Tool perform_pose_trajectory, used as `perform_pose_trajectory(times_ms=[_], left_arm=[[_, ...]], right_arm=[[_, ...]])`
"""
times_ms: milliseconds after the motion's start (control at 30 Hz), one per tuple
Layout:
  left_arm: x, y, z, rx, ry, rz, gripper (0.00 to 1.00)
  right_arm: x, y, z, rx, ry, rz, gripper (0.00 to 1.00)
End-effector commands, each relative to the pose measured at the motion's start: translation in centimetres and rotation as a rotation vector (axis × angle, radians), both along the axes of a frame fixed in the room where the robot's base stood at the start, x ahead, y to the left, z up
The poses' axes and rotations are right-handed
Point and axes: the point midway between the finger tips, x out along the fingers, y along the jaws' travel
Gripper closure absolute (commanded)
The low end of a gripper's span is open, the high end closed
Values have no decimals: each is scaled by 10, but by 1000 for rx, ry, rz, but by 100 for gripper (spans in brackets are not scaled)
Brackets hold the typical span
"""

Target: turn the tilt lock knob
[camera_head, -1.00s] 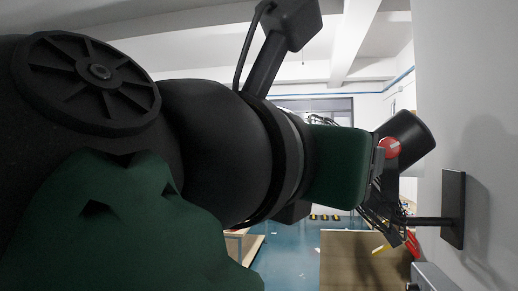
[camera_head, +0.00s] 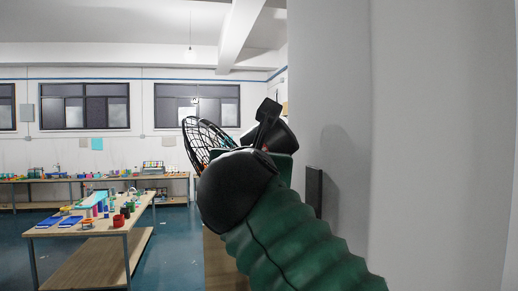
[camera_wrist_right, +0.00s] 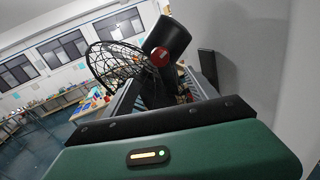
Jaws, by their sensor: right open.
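A wall fan with a black wire cage (camera_wrist_right: 115,62) and a black cylindrical motor housing (camera_wrist_right: 168,40) shows in the right wrist view. A round red knob (camera_wrist_right: 159,57) sits on the side of the housing. My right gripper (camera_wrist_right: 160,88) is open, with its jaws pointing toward the fan just below the knob. I cannot tell whether they touch the fan. In the head view, the fan cage (camera_head: 205,138) and housing (camera_head: 286,134) show beyond my right arm, which hides the jaws and most of the fan's underside. My left gripper is out of view.
A grey wall (camera_head: 430,150) fills the right side, with the dark mounting plate (camera_head: 313,188) on it close to my arm. A wooden workbench (camera_head: 95,228) with coloured items stands on the left. Another bench (camera_head: 60,181) runs along the far wall.

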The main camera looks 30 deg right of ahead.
Motion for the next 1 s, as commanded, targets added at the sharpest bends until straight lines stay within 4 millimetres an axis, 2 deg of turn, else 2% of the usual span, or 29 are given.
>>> perform_pose_trajectory(times_ms=[33, 300, 533, 700, 933, 1000], left_arm=[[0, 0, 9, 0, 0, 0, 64], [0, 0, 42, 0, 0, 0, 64], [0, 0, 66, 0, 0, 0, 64], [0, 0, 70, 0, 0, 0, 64], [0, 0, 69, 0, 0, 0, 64], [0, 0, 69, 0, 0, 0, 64]], right_arm=[[10, -8, 3, 0, 4, -5, 33], [70, -48, 6, 3, 5, -6, 33], [113, -72, 5, 2, 3, -5, 33], [126, -76, 3, 2, 0, -3, 33], [127, -75, 2, 1, 0, -2, 33], [127, -75, 2, 1, 0, -2, 40]])
